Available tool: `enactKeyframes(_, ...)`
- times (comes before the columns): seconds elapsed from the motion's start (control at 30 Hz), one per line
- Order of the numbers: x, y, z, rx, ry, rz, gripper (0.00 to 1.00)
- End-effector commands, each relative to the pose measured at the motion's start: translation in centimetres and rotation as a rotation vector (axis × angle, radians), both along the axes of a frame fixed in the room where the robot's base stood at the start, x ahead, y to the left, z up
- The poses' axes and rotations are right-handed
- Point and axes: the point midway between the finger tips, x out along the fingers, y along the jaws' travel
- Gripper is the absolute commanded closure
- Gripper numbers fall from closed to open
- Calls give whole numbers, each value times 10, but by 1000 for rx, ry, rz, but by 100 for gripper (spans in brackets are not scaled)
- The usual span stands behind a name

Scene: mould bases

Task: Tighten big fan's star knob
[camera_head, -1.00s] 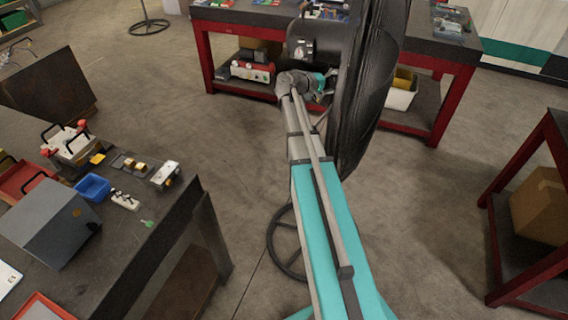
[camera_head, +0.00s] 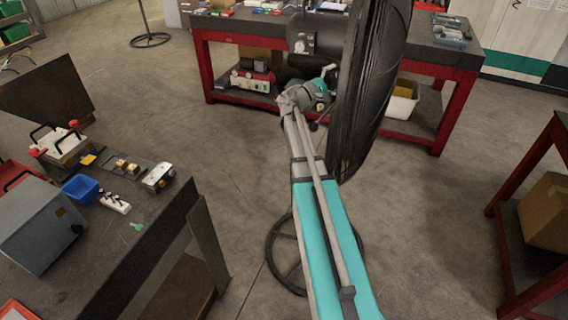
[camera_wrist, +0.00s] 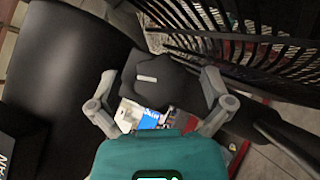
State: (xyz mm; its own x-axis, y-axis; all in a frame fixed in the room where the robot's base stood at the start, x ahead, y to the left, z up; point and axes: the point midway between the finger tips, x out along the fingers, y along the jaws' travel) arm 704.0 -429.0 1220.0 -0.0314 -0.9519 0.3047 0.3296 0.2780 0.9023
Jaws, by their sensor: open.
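The big fan (camera_head: 372,90) stands ahead of me, with its dark round cage seen nearly edge-on in the head view. Its dark motor housing (camera_wrist: 65,75) fills the left of the wrist view, and its cage (camera_wrist: 240,30) crosses the top right. The black star knob (camera_wrist: 158,80), with a small pale label, shows in the middle of the wrist view. My gripper (camera_wrist: 156,84) is open, with one grey finger on each side of the knob. I cannot tell whether either finger touches it. In the head view the knob is hidden behind my gripper and arm.
A red-framed workbench (camera_head: 456,58) stands behind the fan. A dark table (camera_head: 165,222) at left carries a blue bin (camera_head: 79,188) and a grey box (camera_head: 38,226). A red-framed table (camera_head: 520,215) with a cardboard box (camera_head: 548,212) stands at right.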

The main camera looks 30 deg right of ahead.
Motion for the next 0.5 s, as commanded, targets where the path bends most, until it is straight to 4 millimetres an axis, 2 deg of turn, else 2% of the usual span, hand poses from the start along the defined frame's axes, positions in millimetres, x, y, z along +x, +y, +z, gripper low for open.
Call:
enactKeyframes(0.03, -1, 0, -5, -22, 27, 0, 0)
enactKeyframes(0.17, -1, 0, -5, -82, 97, -1, 0)
enactKeyframes(0.5, -1, 46, -22, -82, 96, 2, 0)
